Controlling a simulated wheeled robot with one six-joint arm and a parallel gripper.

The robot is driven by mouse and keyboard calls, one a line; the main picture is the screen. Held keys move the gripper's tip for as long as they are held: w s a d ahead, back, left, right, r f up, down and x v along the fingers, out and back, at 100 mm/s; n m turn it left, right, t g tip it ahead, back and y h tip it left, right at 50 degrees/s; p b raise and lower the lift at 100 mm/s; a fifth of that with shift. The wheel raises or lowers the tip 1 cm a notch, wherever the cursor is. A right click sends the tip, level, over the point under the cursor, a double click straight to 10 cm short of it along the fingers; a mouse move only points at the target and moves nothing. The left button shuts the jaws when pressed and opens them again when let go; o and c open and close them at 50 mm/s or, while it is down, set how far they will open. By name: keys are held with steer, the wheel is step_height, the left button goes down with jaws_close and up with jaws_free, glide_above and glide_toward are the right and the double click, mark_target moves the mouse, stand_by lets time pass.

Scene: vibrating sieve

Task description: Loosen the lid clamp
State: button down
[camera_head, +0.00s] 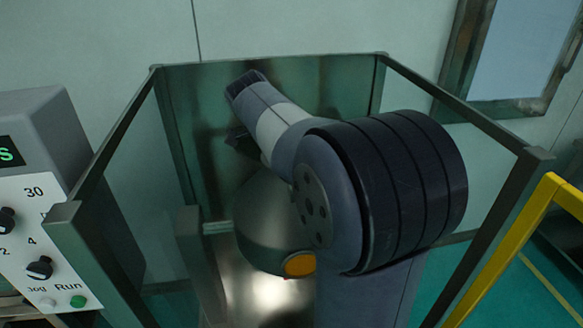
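A rounded grey metal body (262,222), which may be the sieve's lid, shows inside the glass-walled enclosure. My arm hides its right side. An orange round disc (299,265) shows at its lower right; I cannot tell what it belongs to. I cannot make out the lid clamp. My arm fills the middle of the view, reaching up and left over the rounded body. A dark part shows under the arm's far end, at the left of the arm, but no gripper fingers can be made out.
The enclosure's dark top rail (270,61) and posts surround the arm closely. A control box (40,215) with knobs and a green Run button stands at left. A yellow railing (515,235) is at right. A framed window (520,50) is on the back wall.

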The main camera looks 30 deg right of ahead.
stand_by(0.4)
steer(key=c, duration=1.4)
jaws_free()
steer(key=shift+r, duration=0.1)
steer(key=v, duration=1)
steer(key=shift+a+r, duration=0.2)
steer(key=shift+r, duration=0.1)
steer(key=shift+w, duration=0.1)
